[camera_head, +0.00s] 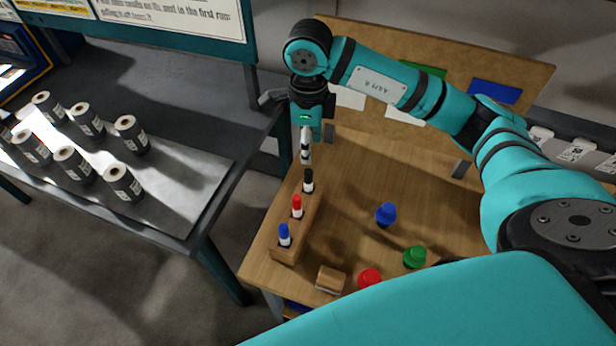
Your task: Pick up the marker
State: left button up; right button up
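Three markers stand upright in a wooden holder (284,249) near the left edge of the wooden table. The black-capped marker (308,181) is at the far end, the red-capped marker (297,206) in the middle and the blue-capped marker (284,235) at the near end. My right gripper (306,159) points down just above the black-capped marker, with a small visible gap below its tip. Its narrow grey-white fingers are seen edge-on, so their opening is unclear. My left gripper is out of view.
Blue (386,214), green (414,257) and red (369,278) pieces and a wooden eraser-like block (330,279) lie on the table (350,180). An upright board (430,90) stands at the back.

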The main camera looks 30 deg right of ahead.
aim_at(309, 171)
notch_tip(309, 171, down, 4)
jog(key=shift+r+p, duration=0.1)
jog(key=shift+p, duration=0.45)
notch_tip(309, 171, down, 3)
jog(key=shift+w+f+p, duration=0.1)
jog(key=shift+f+p, duration=0.1)
jog(key=shift+p, duration=0.2)
jog(key=shift+f, duration=0.2)
jog(key=shift+f+p, duration=0.3)
jog(key=shift+p, duration=0.1)
notch_tip(309, 171, down, 4)
jog(key=shift+w+d+r+p, duration=0.1)
jog(key=shift+r+p, duration=0.05)
jog(key=shift+p, duration=0.7)
jog(key=shift+f, duration=0.45)
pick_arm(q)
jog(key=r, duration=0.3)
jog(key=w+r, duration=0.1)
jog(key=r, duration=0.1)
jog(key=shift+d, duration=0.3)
pick_arm(e)
grip_shut()
